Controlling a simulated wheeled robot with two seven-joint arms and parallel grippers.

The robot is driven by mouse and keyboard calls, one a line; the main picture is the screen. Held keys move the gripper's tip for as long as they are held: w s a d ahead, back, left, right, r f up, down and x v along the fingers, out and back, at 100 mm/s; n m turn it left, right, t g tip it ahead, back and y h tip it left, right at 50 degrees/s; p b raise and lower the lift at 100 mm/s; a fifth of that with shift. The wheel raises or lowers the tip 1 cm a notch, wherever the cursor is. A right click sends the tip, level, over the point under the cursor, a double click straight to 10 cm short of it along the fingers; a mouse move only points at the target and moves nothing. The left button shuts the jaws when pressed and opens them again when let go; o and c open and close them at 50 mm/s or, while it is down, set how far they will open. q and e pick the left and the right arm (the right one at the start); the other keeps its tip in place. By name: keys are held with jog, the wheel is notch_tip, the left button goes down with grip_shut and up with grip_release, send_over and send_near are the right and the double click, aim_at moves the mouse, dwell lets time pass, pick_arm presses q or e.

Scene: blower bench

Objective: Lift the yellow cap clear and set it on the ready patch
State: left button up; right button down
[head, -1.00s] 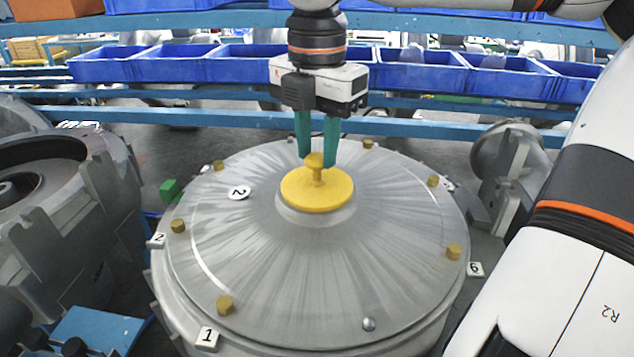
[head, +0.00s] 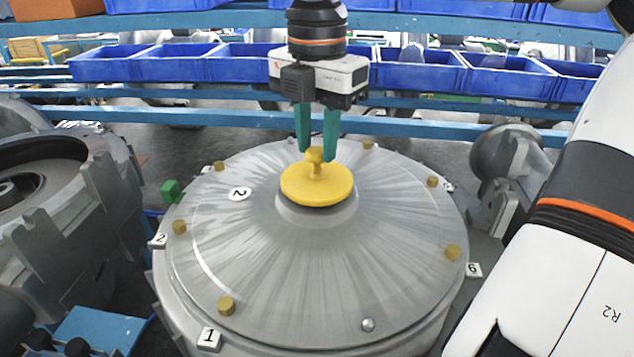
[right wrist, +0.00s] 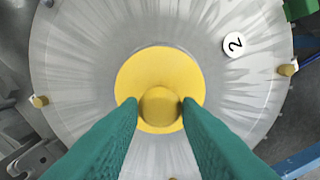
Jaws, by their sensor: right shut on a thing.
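The yellow cap (head: 317,188) is a round disc with a knob on top, over the centre of the grey domed cover (head: 270,270). My right gripper (head: 317,150) comes down from above with its green fingers shut on the knob. The cap appears slightly raised, with more of the grey boss showing under its front edge. In the right wrist view, the cap (right wrist: 160,75) lies below the fingertips, with the knob between them. I cannot make out a ready patch in these views. My left gripper is not in view.
Several brass-coloured bolts (head: 226,306) and number tags (head: 208,338) ring the cover. A green block (head: 171,190) is at its left edge. Grey castings (head: 75,210) flank it. Blue rails (head: 430,122) and blue bins (head: 505,76) cross behind.

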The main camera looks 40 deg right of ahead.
aim_at(317, 150)
jog(key=shift+r, duration=0.15)
jog(key=shift+r+p, duration=0.95)
jog(key=shift+r, duration=0.5)
